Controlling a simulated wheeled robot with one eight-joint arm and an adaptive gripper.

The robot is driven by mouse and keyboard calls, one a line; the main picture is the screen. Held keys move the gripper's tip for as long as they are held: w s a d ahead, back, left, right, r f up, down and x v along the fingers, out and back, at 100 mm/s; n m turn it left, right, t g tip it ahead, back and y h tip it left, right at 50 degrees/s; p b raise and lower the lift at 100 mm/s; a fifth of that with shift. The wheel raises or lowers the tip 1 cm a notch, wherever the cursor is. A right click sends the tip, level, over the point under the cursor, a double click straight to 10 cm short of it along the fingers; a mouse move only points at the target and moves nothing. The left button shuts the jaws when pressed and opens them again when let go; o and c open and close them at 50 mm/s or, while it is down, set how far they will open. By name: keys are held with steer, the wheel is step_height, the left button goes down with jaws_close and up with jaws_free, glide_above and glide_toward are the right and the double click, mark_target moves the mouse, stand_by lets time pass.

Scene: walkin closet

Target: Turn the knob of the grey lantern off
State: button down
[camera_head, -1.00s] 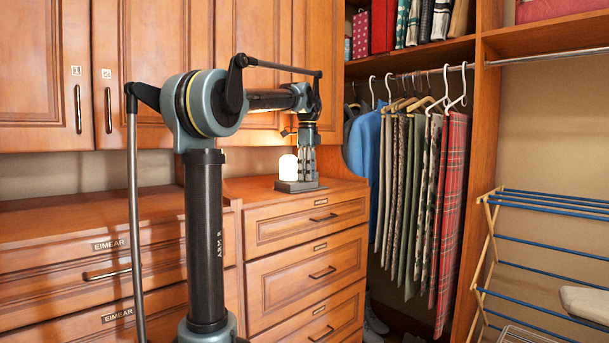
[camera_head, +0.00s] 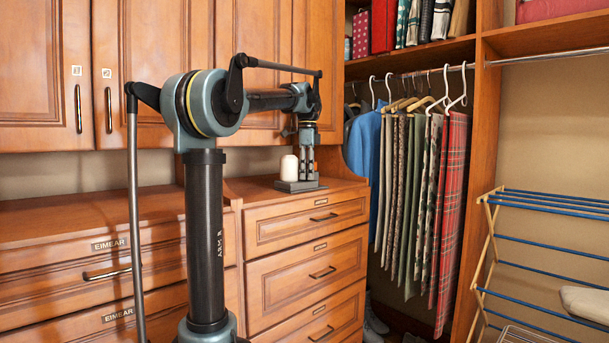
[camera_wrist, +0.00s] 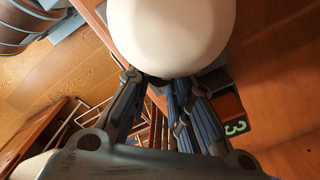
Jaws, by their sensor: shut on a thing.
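The grey lantern stands on the dresser top, with a white shade (camera_head: 288,166) and a flat grey base (camera_head: 290,187). In the wrist view my gripper (camera_wrist: 160,80) is closed in at the shade's lower edge. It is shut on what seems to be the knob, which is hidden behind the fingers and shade.
The dresser top (camera_head: 90,212) left of the lantern is clear. Wooden cabinets (camera_head: 150,70) hang above and behind my arm. Hanging trousers (camera_head: 410,190) are to the right of the dresser, and a drying rack (camera_head: 545,240) stands farther right.

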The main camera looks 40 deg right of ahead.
steer(key=shift+n, duration=2.6)
steer(key=c, duration=1.4)
jaws_free()
steer(key=shift+c, duration=0.2)
steer(key=shift+r, duration=0.1)
step_height(320, 180, up, 12)
steer(key=shift+w, duration=0.25)
